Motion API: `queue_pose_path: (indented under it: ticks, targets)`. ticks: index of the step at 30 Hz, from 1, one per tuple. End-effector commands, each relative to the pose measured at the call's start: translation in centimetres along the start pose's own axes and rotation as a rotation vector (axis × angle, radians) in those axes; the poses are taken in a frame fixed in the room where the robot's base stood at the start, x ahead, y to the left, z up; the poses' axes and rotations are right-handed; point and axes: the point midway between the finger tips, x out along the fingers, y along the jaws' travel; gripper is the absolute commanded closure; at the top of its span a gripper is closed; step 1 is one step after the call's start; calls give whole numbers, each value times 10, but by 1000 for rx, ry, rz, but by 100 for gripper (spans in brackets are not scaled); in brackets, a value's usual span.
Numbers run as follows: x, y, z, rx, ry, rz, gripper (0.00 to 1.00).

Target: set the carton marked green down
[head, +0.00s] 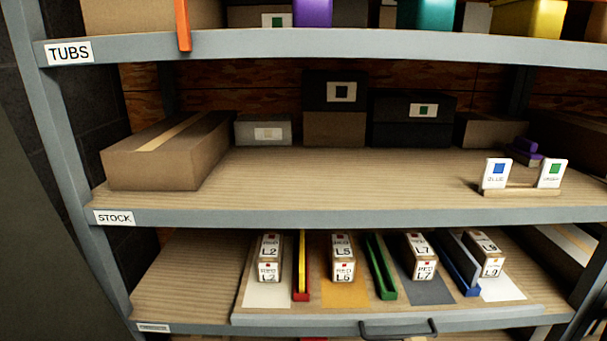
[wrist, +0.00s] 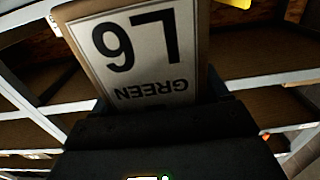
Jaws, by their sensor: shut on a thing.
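In the wrist view my gripper (wrist: 160,120) is shut on a carton (wrist: 200,50) with a white label reading "L6" and "GREEN", upside down in the picture. The carton fills the upper middle of that view; its far side is hidden. The head view shows neither my gripper nor this carton.
Boxes line the back and left of the STOCK shelf, including a brown box (head: 150,165) and a dark green-marked box (head: 395,132); its middle front is bare. Below, a tray (head: 380,315) holds several red-marked cartons, separated by coloured dividers. Tubs (head: 425,14) stand above.

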Motion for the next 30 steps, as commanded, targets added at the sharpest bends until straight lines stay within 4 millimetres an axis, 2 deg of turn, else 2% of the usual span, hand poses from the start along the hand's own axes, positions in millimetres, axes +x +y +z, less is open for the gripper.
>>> queue_pose_path:
  ticks: [1,3,10,30]
  targets:
    - [-4,-5,15,-2,-1,-3,92]
    - [-9,-8,31,0,1,-1,92]
    - [-22,-18,74,1,5,0,92]
    - [-20,-17,69,1,7,2,92]
